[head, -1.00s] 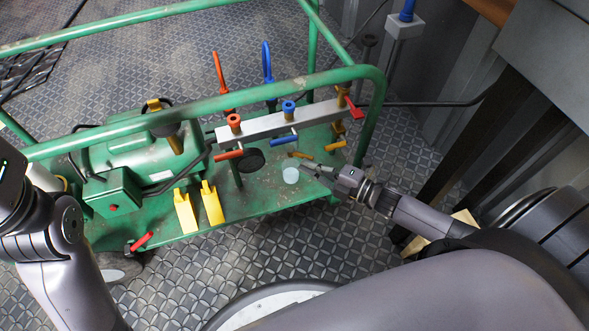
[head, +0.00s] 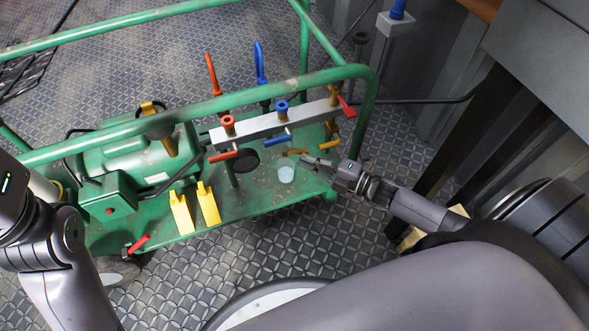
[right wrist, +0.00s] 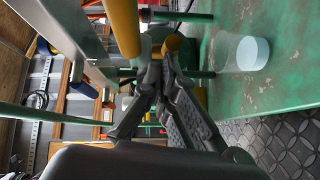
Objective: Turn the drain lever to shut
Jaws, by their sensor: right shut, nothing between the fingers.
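A grey manifold bar (head: 262,124) crosses the green cart, with a red lever (head: 223,155), a blue lever (head: 277,141) and a red lever (head: 346,106) at its right end. Small yellow levers show low at the right: one below the bar's end (head: 340,141) and one lower on the deck side (head: 295,152). I cannot tell for certain which is the drain lever. My right gripper (head: 312,163) is shut and empty, just right of the lower yellow piece. In the right wrist view, its fingertips are close to a yellow round end (right wrist: 172,44); contact is unclear. My left gripper is out of view.
A clear cup (head: 286,173) stands on the deck just left of my right gripper; it also shows in the right wrist view (right wrist: 242,52). The green rail (head: 250,98) runs above the bar. Two yellow wedges (head: 194,208) and a green motor (head: 130,150) are further left.

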